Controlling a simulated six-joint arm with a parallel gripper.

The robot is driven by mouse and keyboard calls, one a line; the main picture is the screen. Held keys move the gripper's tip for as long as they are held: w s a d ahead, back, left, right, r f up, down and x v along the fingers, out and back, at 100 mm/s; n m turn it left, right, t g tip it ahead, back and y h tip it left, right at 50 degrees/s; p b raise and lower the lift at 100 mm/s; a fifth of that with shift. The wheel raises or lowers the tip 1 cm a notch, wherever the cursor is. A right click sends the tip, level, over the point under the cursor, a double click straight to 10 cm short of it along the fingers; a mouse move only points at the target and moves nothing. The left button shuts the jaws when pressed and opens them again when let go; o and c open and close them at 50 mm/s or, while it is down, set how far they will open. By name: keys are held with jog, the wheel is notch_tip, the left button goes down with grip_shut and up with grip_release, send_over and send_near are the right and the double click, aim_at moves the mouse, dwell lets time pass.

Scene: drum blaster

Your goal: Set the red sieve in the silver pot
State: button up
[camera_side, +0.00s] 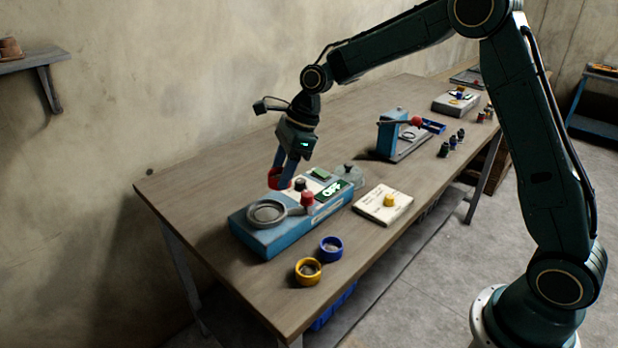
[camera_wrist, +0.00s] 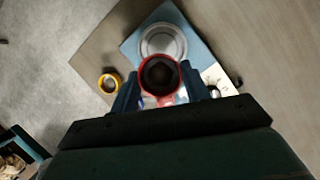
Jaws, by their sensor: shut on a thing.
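The red sieve (camera_side: 275,179) is a small round cup with a red rim, held between the fingertips of my gripper (camera_side: 283,167). In the wrist view the red sieve (camera_wrist: 160,61) shows from above with a dark inside, between the two blue fingers of my gripper (camera_wrist: 160,92). The silver pot (camera_side: 267,211) is a shallow round metal dish set in the top of a blue machine. In the wrist view the silver pot (camera_wrist: 163,30) lies just beyond the sieve, which covers its near edge. The sieve is above the machine, behind the pot in the side view.
The blue machine (camera_side: 262,243) carries a red knob (camera_side: 307,198), a green OFF sign (camera_side: 331,190) and a clear dome (camera_side: 350,173). A yellow ring-shaped cup (camera_side: 308,271) and a blue one (camera_side: 331,249) stand in front.

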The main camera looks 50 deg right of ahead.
jog(key=shift+w+a+f, duration=0.4)
jog(key=shift+w+a, duration=0.1)
jog(key=shift+a, duration=0.25)
jog(key=shift+w+a+f, duration=0.4)
jog(key=shift+w+a, duration=0.1)
jog(key=shift+a, duration=0.25)
jog(key=shift+f, duration=0.15)
jog(key=shift+f, duration=2.1)
jog(key=shift+f, duration=0.8)
dwell(0.5)
jog(key=o, duration=1.1)
jog(key=shift+c, duration=0.9)
